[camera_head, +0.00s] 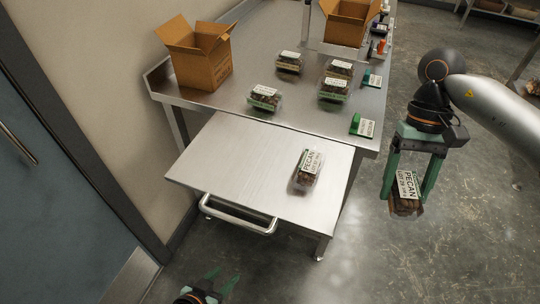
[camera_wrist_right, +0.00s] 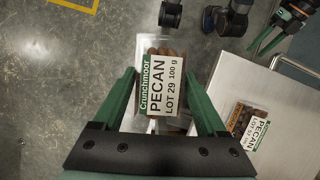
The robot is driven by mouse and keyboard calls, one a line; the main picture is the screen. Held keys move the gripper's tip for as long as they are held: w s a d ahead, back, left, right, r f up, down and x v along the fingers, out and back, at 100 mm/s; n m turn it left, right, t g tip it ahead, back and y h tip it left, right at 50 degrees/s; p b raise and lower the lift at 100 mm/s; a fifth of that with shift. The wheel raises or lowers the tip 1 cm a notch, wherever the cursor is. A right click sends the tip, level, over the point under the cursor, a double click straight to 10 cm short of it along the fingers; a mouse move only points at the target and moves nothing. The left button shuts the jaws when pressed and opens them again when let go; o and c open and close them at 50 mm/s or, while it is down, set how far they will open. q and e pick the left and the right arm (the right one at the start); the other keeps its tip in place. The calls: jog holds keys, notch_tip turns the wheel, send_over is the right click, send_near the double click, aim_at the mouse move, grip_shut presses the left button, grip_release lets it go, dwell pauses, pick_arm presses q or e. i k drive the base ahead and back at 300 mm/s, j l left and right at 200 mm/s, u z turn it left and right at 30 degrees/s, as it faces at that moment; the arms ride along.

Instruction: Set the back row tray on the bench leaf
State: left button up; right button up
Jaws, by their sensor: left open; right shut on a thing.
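My right gripper (camera_head: 407,192) is shut on a clear tray labelled PECAN (camera_head: 406,201), held over the floor to the right of the bench leaf. In the right wrist view this tray (camera_wrist_right: 158,88) sits between the green fingers (camera_wrist_right: 160,108), its label reading LOT 29. The bench leaf (camera_head: 225,165) is a bare metal flap at the bench's front. Another PECAN tray (camera_head: 307,169) rests on its right part; it also shows in the right wrist view (camera_wrist_right: 247,127). My left gripper (camera_head: 222,284) is open and empty, low in front of the leaf.
Several trays, such as one at the bench's front (camera_head: 264,98), stand on the bench (camera_head: 225,98). Green-edged cards (camera_head: 361,126) lie along the right edge. The leaf's left and middle are clear.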

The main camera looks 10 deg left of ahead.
aim_at(260, 160)
jog(key=j, duration=0.95)
jog(key=i+j, duration=0.15)
jog(key=j, duration=0.8)
